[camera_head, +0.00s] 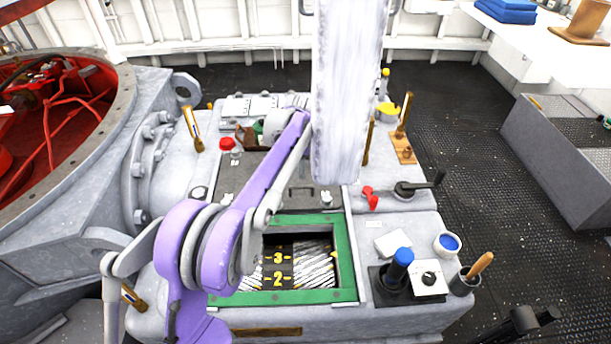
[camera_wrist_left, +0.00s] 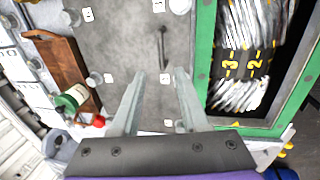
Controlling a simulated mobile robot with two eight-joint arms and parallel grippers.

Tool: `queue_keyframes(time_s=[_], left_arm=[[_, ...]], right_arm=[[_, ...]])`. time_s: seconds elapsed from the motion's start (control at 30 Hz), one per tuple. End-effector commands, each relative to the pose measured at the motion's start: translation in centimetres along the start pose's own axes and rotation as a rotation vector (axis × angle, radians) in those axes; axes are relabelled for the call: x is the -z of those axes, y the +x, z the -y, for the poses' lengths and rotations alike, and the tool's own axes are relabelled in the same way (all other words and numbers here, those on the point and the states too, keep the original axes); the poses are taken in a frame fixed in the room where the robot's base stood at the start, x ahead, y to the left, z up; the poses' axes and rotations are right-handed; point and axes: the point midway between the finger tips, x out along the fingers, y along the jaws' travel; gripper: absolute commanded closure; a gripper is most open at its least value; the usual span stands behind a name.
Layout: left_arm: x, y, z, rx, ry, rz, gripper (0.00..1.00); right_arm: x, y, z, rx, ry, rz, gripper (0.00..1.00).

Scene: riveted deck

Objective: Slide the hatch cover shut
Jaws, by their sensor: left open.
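The hatch cover is a flat grey plate (camera_head: 225,172) behind the green-framed hatch opening (camera_head: 347,262) in the head view. The opening is uncovered; pale bundles and a yellow-numbered strip show inside. In the left wrist view the cover (camera_wrist_left: 120,45) lies beside the green frame (camera_wrist_left: 203,50) and carries a thin dark handle (camera_wrist_left: 163,47). My left gripper (camera_wrist_left: 160,75) is open over the cover, its fingertips near the handle's lower end, one on each side in the picture. Nothing is between the fingers. In the head view its fingers are hidden by my arm. My right gripper is not seen.
A wooden tray (camera_wrist_left: 68,72) with a green bottle (camera_wrist_left: 70,98) stands beside the cover. A large round red-lined opening (camera_head: 50,110) lies at left.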

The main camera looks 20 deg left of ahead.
Motion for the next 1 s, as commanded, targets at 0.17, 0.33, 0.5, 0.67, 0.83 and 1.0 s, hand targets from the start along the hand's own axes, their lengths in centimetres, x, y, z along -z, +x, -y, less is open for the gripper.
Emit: queue_keyframes(time_s=[0.17, 0.33, 0.5, 0.67, 0.83, 1.0], left_arm=[[0.0, 3.0, 0.0, 0.0, 0.0, 0.0, 0.55], [0.0, 6.2, 0.0, 0.0, 0.0, 0.0, 0.55], [0.0, 8.8, 0.0, 0.0, 0.001, 0.0, 0.55], [0.0, 9.9, 0.0, 0.0, 0.001, 0.0, 0.55], [0.0, 10.2, 0.0, 0.0, 0.001, 0.0, 0.55], [0.0, 10.2, 0.0, 0.0, 0.001, 0.0, 0.61]], right_arm=[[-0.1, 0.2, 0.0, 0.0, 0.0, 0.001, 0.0], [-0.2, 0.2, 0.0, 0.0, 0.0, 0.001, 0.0], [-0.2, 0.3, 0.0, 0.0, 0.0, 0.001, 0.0], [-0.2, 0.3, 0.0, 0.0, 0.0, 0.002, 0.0], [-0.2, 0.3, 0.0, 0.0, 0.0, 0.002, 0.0], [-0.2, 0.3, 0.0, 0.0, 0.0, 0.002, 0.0]])
